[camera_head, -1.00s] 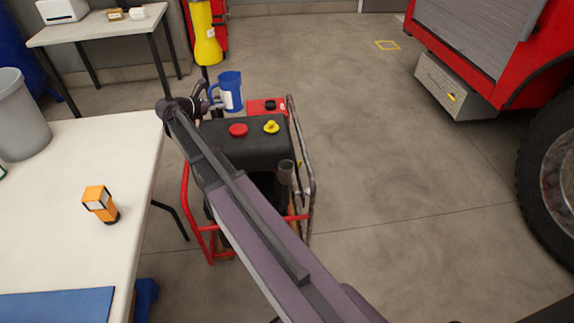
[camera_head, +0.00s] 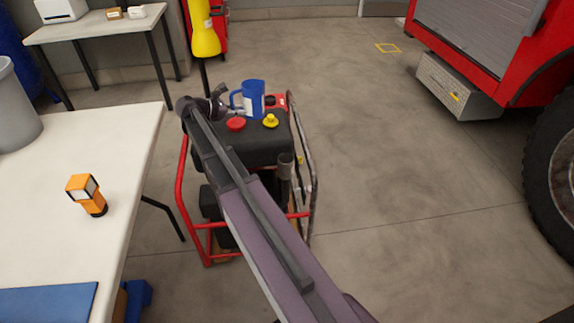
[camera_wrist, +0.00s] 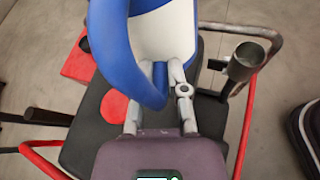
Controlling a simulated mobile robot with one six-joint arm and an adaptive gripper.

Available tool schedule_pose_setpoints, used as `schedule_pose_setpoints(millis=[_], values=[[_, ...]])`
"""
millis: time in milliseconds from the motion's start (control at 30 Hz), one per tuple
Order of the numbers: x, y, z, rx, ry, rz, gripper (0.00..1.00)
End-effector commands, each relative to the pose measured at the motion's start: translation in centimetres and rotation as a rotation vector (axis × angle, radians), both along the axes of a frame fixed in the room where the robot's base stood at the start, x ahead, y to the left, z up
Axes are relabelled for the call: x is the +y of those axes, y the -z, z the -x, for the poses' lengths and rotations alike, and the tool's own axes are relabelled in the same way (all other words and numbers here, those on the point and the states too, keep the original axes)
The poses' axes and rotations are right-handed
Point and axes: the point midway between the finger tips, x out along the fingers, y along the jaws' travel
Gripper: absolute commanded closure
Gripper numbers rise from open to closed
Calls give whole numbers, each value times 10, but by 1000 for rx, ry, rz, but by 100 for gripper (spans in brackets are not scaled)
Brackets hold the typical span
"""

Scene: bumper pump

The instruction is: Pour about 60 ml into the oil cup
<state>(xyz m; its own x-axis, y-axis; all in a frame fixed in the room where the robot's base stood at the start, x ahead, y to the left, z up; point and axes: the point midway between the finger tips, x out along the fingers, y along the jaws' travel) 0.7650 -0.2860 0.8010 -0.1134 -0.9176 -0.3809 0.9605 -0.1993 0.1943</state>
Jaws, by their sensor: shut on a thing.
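A blue jug with a white side panel (camera_head: 253,100) is held at the back of the pump's black tank, and it fills the top of the wrist view (camera_wrist: 118,45). It looks roughly upright; its contents are hidden. My gripper (camera_head: 233,111) is shut on the jug's handle, and the fingers show in the wrist view (camera_wrist: 160,78). A grey open cup (camera_head: 285,162), which seems to be the oil cup, stands at the pump's right side. In the wrist view the cup (camera_wrist: 245,62) is right of the jug, apart from it, with its dark mouth facing up.
The tank (camera_head: 250,145) carries a red cap (camera_head: 236,124) and a yellow cap (camera_head: 271,120). A red tubular frame (camera_head: 181,185) surrounds the pump. A white table (camera_head: 60,235) with an orange torch (camera_head: 86,194) is at left. The floor to the right is clear up to the red truck.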

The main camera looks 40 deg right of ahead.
Motion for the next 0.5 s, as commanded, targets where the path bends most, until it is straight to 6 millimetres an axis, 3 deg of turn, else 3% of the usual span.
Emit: schedule_pose_setpoints(millis=[33,500], values=[[-6,11,2,1,18,0,100],[-45,61,22,2,174,2,100]])
